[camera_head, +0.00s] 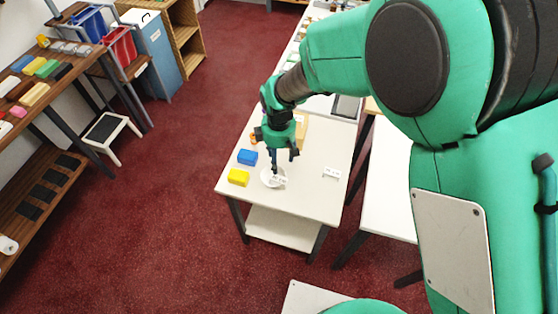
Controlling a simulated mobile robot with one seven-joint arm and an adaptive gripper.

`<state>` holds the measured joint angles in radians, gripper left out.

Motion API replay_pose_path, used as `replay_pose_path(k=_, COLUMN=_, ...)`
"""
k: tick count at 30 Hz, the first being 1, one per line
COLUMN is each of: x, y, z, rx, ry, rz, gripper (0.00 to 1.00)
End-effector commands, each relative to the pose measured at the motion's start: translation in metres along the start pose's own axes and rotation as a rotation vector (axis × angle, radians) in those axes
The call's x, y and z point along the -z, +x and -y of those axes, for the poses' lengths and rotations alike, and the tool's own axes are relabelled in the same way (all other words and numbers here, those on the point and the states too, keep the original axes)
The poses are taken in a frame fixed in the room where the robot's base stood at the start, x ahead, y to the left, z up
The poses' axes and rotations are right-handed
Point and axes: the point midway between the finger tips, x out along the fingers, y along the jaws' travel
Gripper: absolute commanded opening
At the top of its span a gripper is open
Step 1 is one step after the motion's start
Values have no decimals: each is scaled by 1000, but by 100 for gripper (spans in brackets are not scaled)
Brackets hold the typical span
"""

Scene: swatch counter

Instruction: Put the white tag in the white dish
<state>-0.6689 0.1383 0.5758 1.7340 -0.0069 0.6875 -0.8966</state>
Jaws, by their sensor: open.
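The white dish (265,181) stands on the small white table, between the yellow block and the table's middle. A small white tag with dark marks (280,182) shows at the dish's right side; I cannot tell whether it lies in the dish, on its rim or in front of it. A second white piece with dark marks (331,173) lies flat on the table to the right. My gripper (284,162) points down, open, over the dish's far side, with one finger overlapping the dish in the picture. Nothing shows between its fingers.
A tan box (301,130) and a small orange thing (253,138) stand behind, partly hidden by my gripper. The table's front and right parts are mostly clear.

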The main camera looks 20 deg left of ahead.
Motion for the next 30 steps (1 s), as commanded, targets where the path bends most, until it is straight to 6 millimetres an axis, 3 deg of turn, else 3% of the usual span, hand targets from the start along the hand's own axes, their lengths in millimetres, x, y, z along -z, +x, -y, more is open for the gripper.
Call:
replay_pose_path(k=24, x=0, y=0, z=0, rx=0, ry=0, rz=0, gripper=54)
replay_pose_path(k=30, x=-9, y=-12, z=-3, rx=-7, ry=31, rz=-6, gripper=54)
